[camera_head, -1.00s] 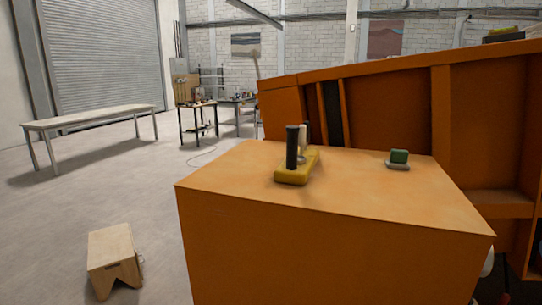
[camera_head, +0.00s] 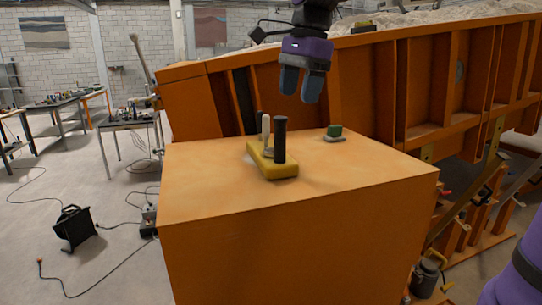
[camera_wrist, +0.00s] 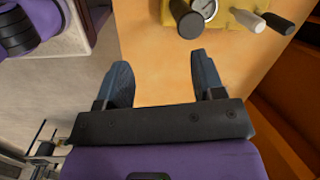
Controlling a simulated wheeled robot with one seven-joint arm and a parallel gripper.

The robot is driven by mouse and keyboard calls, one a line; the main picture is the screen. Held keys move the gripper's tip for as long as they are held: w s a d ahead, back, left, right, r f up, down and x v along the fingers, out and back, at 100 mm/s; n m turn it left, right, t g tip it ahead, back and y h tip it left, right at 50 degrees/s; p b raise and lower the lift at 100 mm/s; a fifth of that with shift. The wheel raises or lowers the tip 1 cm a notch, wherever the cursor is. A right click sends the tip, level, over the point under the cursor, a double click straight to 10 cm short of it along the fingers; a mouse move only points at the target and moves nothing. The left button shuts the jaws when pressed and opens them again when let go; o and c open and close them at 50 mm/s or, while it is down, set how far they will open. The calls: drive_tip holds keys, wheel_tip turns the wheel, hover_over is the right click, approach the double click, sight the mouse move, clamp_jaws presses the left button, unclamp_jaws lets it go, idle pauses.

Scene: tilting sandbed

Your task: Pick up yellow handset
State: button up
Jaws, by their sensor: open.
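The yellow handset (camera_head: 271,162) lies on top of the orange box, with a thick black knob standing up at its near end and a pale lever behind it. In the wrist view the handset (camera_wrist: 236,18) is at the top edge, partly cut off, with a round gauge, a black knob, a white lever and a black lever. My gripper (camera_head: 300,88) is open and empty, above and behind the handset in the head view. In the wrist view my gripper's fingers (camera_wrist: 161,75) are spread, and the handset lies beyond their tips.
A small green block on a grey base (camera_head: 334,133) sits on the orange box top (camera_head: 210,185), right of the handset. The large orange sandbed frame (camera_head: 370,85) rises behind. The rest of the box top is clear. Workbenches (camera_head: 130,118) stand at the back left.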

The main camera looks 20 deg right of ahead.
sight(279, 117)
drive_tip(key=w+m, duration=0.1)
drive_tip(key=w+a, duration=0.1)
drive_tip(key=w+m, duration=0.1)
drive_tip(key=shift+w+a+r+m+g, duration=0.25)
drive_tip(key=shift+w+a+m+g, duration=0.05)
drive_tip(key=shift+w+g, duration=0.1)
drive_tip(key=shift+w+a+f, duration=0.1)
drive_tip(key=shift+f, duration=0.15)
drive_tip(key=f, duration=0.4)
drive_tip(key=shift+a+f, duration=0.3)
drive_tip(key=shift+f, duration=0.1)
drive_tip(key=shift+w+f, duration=0.1)
drive_tip(key=shift+f, duration=2.6)
clamp_jaws()
